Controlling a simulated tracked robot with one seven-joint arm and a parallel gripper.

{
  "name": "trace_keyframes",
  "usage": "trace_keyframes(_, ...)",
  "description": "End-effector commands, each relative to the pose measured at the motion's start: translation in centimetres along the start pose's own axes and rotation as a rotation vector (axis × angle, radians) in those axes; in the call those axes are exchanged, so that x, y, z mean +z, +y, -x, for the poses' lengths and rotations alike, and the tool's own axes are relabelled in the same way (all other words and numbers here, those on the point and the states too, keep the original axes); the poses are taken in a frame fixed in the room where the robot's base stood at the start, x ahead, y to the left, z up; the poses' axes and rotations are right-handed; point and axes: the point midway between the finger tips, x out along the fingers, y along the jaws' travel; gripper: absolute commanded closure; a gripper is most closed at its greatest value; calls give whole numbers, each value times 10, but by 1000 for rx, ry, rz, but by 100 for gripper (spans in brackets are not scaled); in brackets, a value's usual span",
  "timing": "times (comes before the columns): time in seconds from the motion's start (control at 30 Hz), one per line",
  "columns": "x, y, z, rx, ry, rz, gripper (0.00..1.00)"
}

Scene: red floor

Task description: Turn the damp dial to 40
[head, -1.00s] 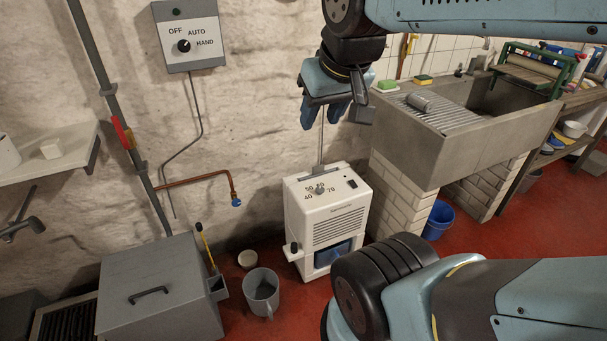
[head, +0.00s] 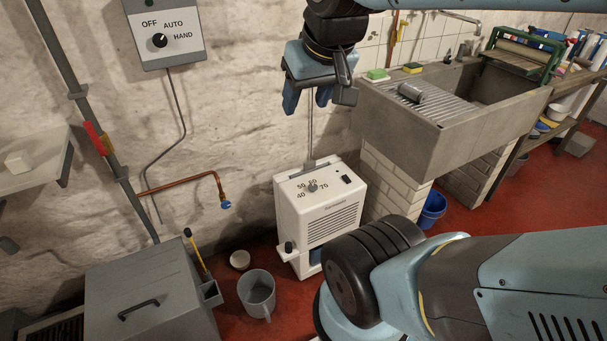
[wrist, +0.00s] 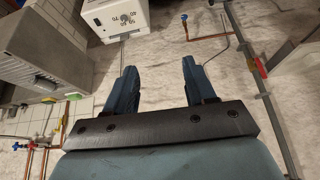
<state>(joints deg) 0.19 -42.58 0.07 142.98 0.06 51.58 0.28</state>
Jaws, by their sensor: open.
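The damp dial (head: 312,187) is a small grey knob on top of a white dehumidifier (head: 318,215), with marks 40, 50, 60 and 70 around it. Its exact pointer setting is too small to read. The dehumidifier stands on the red floor by the wall. My gripper (head: 306,106) is open and empty, in the air above the dehumidifier and apart from it. In the wrist view my gripper (wrist: 160,82) has its two fingers spread, and the dial (wrist: 125,18) shows beyond them, slightly left, near the top edge.
A wall switch box (head: 165,32) marked OFF, AUTO, HAND hangs at upper left. A concrete sink (head: 430,130) on white brick stands at right. A grey bucket (head: 257,292), a lidded grey box (head: 150,290) and a copper pipe (head: 180,186) are left of the dehumidifier.

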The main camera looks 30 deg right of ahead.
Motion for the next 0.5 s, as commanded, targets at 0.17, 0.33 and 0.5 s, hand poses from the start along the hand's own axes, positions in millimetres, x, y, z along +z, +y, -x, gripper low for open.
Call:
trace_keyframes(0.17,-20,7,-11,13,-36,-65,30)
trace_keyframes(0.33,-54,15,-34,32,-89,-179,30)
trace_keyframes(0.5,-87,28,-64,49,-144,-300,30)
